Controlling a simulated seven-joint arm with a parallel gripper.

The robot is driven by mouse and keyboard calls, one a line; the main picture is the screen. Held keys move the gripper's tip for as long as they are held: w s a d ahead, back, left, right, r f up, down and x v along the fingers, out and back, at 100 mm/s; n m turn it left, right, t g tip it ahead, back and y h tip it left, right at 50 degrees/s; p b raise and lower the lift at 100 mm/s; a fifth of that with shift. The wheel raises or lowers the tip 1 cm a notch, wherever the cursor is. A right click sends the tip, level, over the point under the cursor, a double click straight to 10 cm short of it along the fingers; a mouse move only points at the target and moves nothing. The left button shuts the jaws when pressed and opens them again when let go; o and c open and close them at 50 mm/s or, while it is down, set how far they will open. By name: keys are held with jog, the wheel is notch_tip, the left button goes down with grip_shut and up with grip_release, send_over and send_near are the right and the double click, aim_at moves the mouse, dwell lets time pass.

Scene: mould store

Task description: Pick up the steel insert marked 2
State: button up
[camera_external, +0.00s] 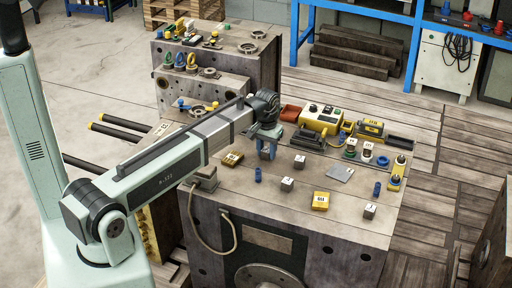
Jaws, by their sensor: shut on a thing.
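My gripper (267,154) is low over the left part of the machine block's top (335,225), pointing down. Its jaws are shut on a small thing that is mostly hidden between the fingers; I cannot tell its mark. Small grey steel inserts with pale marked tops stand on the block: one (299,161) just right of my gripper, one (287,184) nearer the camera, and one (369,210) near the front right edge. Their marks are too small to read for certain.
Yellow marked blocks (320,200) (232,158) and blue pins (258,174) (377,188) stand around the inserts. A flat grey plate (340,174) lies right of centre. A yellow box (321,119), a red bin (290,113) and capped items (367,151) line the back. A taller block (210,92) rises behind left.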

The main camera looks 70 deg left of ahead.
grip_shut()
jog(key=shift+r, duration=0.15)
